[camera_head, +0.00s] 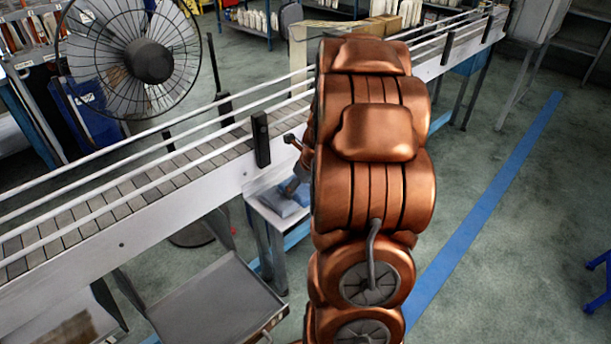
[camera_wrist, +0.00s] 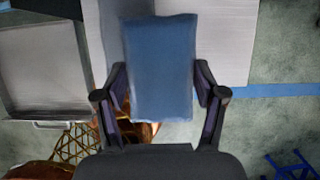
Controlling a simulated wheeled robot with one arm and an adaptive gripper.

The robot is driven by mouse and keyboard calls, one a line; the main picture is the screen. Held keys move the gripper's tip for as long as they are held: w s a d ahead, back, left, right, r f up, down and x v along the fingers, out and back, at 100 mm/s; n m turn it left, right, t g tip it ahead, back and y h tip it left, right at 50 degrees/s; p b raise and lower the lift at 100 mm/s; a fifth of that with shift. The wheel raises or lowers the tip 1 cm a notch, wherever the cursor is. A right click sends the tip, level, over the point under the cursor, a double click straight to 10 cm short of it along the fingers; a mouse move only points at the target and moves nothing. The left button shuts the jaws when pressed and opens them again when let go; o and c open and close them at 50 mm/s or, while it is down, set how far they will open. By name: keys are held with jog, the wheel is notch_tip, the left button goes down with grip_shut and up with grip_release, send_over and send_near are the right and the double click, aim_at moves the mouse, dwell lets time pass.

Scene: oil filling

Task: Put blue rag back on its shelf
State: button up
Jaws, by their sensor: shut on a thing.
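The blue rag (camera_wrist: 158,60) fills the middle of the wrist view as an upright, roughly rectangular piece. My gripper (camera_wrist: 162,85) has one finger on each side of it and is shut on it. Behind the rag is a pale, flat surface (camera_wrist: 228,40), apparently the small white shelf. In the head view, a blue-grey patch (camera_head: 286,204) shows over the white shelf (camera_head: 262,211) under the conveyor, left of my arm. It looks like the rag, but my arm hides most of that spot. I cannot tell whether the rag touches the shelf.
A conveyor (camera_head: 130,195) with rails and black posts crosses above the shelf. A grey metal cart (camera_head: 215,305) stands at the front left; its tray also shows in the wrist view (camera_wrist: 40,70). A fan (camera_head: 148,60) stands behind.

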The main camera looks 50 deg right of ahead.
jog(key=w+d, duration=0.1)
jog(key=d, duration=0.1)
jog(key=w+d+p, duration=0.1)
jog(key=w+d, duration=0.1)
jog(key=d, duration=0.1)
jog(key=w+d+f, duration=0.1)
jog(key=d, duration=0.1)
jog(key=shift+w+d, duration=0.25)
jog(key=shift+w, duration=0.15)
jog(key=shift+f+p, duration=0.55)
jog(key=shift+f, duration=1.15)
jog(key=shift+f, duration=0.1)
jog(key=o, duration=1)
